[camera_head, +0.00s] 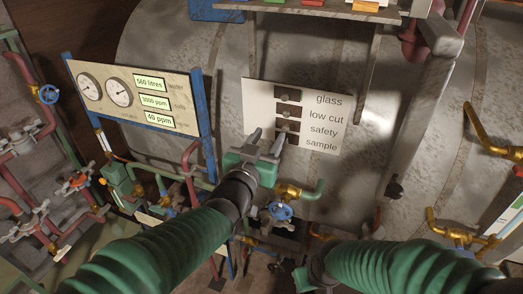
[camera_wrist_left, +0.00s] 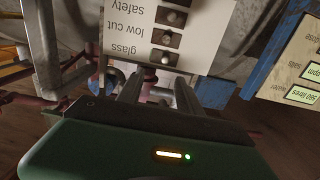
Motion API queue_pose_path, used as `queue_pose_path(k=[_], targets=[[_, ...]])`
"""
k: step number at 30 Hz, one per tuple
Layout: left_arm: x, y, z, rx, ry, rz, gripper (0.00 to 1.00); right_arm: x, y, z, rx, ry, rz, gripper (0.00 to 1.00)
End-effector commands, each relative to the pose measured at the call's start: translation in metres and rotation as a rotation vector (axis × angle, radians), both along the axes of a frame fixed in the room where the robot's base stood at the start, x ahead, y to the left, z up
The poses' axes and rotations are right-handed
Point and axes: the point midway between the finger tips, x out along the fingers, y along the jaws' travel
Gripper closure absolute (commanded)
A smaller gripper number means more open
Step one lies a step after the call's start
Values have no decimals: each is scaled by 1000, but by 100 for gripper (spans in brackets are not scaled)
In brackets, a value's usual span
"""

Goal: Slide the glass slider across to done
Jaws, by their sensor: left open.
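A cream panel (camera_head: 262,98) on the tank carries a column of dark slots with small knobs, labelled glass, low cut, safety and sample from the top. The glass slider (camera_head: 288,95) is the top one. In the left wrist view the panel is upside down, and the glass slider (camera_wrist_left: 162,57) is the lowest, just beyond my fingers. I cannot read a "done" mark. My left gripper (camera_head: 269,138) is open and empty, in front of the panel's lower part. It also shows in the left wrist view (camera_wrist_left: 157,88). My right gripper (camera_head: 302,279) is low, its jaws unclear.
A display board (camera_head: 135,98) with two gauges and green readouts stands left in a blue frame (camera_head: 204,125). Pipes and a blue valve wheel (camera_head: 279,211) lie below the panel. A grey bracket (camera_head: 440,60) hangs at the right. The tank face right of the panel is fairly clear.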

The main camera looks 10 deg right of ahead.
Motion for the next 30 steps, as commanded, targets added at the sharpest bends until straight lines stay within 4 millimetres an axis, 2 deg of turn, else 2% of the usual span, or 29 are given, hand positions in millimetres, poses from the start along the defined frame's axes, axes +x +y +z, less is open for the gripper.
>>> queue_pose_path(k=[5,12,16,18,22,29,30], targets=[[-30,19,-5,-2,-3,0,57,0,0,-23,0,0,0,66],[-89,56,-5,1,-2,1,57,0,0,-49,0,0,0,66],[-113,71,-4,4,0,0,57,0,0,-57,0,0,0,66],[-122,77,0,4,1,0,57,0,0,-52,0,0,0,66],[-131,82,-1,6,3,1,57,0,0,-52,0,0,0,66],[-132,83,-2,6,4,0,57,0,0,-52,0,0,0,66],[-132,83,-2,6,4,1,57,0,0,-52,0,0,0,62]])
